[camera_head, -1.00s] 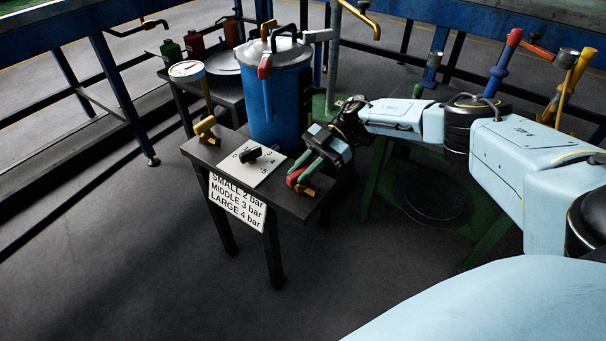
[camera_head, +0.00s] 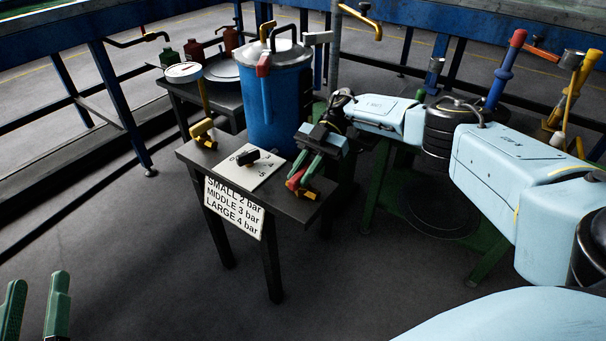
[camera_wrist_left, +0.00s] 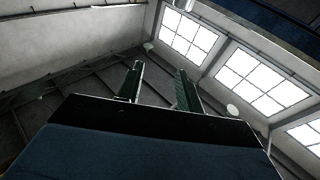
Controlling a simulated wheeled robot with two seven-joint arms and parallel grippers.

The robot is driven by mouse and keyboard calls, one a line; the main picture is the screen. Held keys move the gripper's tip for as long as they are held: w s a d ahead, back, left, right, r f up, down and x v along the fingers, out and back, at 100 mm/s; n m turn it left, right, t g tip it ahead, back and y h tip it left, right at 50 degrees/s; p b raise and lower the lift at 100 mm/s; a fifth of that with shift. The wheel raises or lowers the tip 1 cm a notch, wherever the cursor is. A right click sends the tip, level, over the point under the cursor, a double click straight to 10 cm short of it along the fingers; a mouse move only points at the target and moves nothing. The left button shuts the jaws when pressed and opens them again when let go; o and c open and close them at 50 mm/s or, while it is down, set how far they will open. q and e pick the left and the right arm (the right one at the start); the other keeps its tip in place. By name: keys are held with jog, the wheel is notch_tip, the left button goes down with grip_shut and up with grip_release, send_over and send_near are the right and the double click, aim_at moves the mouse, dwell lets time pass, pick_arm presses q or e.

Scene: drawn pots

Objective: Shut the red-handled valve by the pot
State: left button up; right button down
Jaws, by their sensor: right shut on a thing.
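The red-handled valve (camera_head: 294,182), with a brass body, sits at the front right corner of the dark table (camera_head: 222,158). My right gripper (camera_head: 300,176), with green fingers, is shut on its red handle, and the fingers hide part of it. The blue pot (camera_head: 282,105) with a grey lid stands upright on the table just behind the valve. My left gripper (camera_head: 36,284) shows at the lower left, far from the table. Its green fingers stand apart and empty, also in the left wrist view (camera_wrist_left: 158,70).
A black knob (camera_head: 247,157) on a white dial plate and a yellow valve (camera_head: 202,131) are on the table. A gauge (camera_head: 184,72) stands behind them. A sign (camera_head: 235,207) hangs in front. The floor at the front left is clear.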

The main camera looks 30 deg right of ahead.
jog(key=shift+a, duration=0.15)
dwell(0.3)
jog(key=c, duration=1.3)
grip_release()
